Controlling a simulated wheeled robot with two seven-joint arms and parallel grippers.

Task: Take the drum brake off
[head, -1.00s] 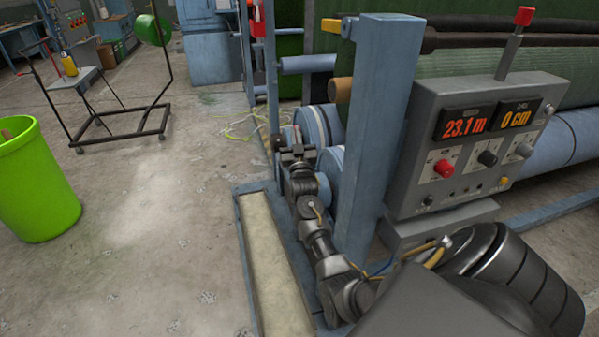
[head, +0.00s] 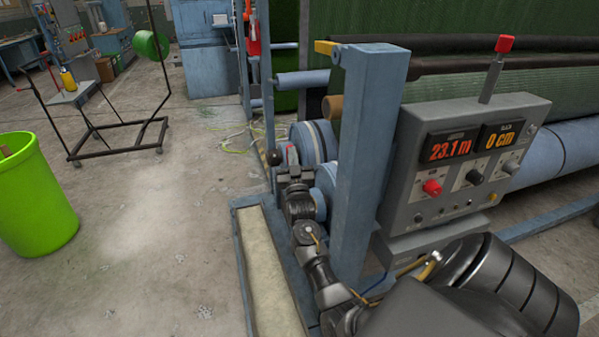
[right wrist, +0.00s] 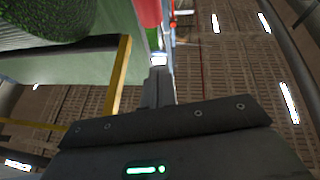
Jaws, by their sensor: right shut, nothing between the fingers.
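My right gripper (head: 292,158) is shut and empty. It is beside the blue drums (head: 318,143) at the left of the machine's blue post (head: 368,140). A dark ball knob (head: 274,157) shows just left of it; I cannot tell whether they touch, or whether the knob belongs to the drum brake. In the right wrist view the shut fingers (right wrist: 158,87) point up the picture, with a red part (right wrist: 149,12) beyond their tips. My left gripper is not in view.
The control box (head: 465,160) reads 23.1 m and 0 cm and carries a red-topped lever (head: 503,44). A pale-topped step (head: 268,280) lies below my right arm. A green bin (head: 35,200) and wheeled frame (head: 120,125) stand left. The floor between is clear.

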